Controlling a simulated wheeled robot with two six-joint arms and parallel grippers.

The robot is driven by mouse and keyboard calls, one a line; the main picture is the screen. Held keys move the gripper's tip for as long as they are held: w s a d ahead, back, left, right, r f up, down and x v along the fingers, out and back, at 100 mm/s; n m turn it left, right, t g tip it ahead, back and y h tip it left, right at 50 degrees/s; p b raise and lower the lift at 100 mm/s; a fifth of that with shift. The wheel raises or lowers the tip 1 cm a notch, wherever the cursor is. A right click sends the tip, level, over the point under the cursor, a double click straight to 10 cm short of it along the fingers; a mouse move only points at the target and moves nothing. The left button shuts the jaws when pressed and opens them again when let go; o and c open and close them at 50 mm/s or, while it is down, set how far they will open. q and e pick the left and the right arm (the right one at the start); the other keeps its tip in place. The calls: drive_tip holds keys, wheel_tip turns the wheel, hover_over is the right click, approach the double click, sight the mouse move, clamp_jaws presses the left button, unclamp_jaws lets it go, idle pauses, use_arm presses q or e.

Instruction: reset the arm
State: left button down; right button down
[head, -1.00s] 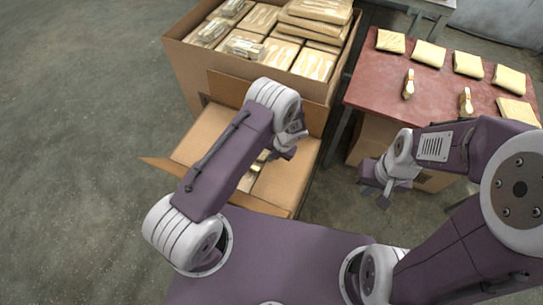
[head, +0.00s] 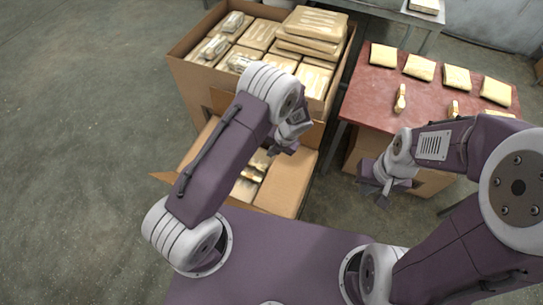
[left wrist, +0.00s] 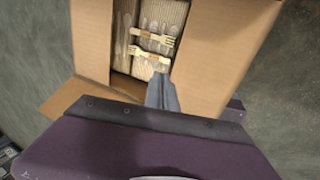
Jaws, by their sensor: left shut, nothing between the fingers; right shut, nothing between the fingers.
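My left arm reaches up over the lower cardboard box, and its gripper (head: 284,149) is shut and empty above that box's right part. In the left wrist view the shut fingers (left wrist: 162,95) show in front of the open box (left wrist: 92,40). Inside it lie packs and two bundles of wooden forks (left wrist: 151,36). My right gripper (head: 377,187) is shut and empty, low in front of the red table, pointing down. It touches nothing that I can see.
A large box (head: 190,75) full of wrapped cutlery packs stands behind the lower box (head: 288,184). The red table (head: 375,92) at the right bears several paper packs and two cutlery bundles. Grey floor (head: 80,110) at the left is clear.

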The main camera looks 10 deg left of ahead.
use_arm(q)
drive_tip(key=shift+a+r, duration=0.1)
drive_tip(key=shift+r, duration=0.3)
drive_tip(key=w+a+r+n+t+p, duration=0.1)
drive_tip(key=w+a+r+n+p, duration=0.15)
drive_tip(key=r, duration=0.65)
drive_tip(key=w+a+r+n+p, duration=0.1)
drive_tip(key=a+r+p, duration=0.25)
drive_tip(key=r, duration=0.45)
drive_tip(key=s+a+r+n+h+p, duration=0.1)
drive_tip(key=s+r+n+p, duration=0.15)
drive_tip(key=r+n, duration=0.2)
drive_tip(key=s+a+r+n+h+p, duration=0.1)
drive_tip(key=s+a+r+n+p, duration=0.1)
drive_tip(key=s+r+n, duration=0.3)
drive_tip(key=s+d+n+h, duration=0.1)
drive_tip(key=s+n, duration=0.4)
drive_tip(key=n, duration=0.7)
drive_tip(key=s+d+r+n+h, duration=0.1)
drive_tip(key=s+n, duration=0.5)
drive_tip(key=n, duration=0.7)
drive_tip(key=shift+s+d+r+n+g+p, duration=0.15)
drive_tip(key=shift+r+n+g+p, duration=0.15)
drive_tip(key=shift+p, duration=0.1)
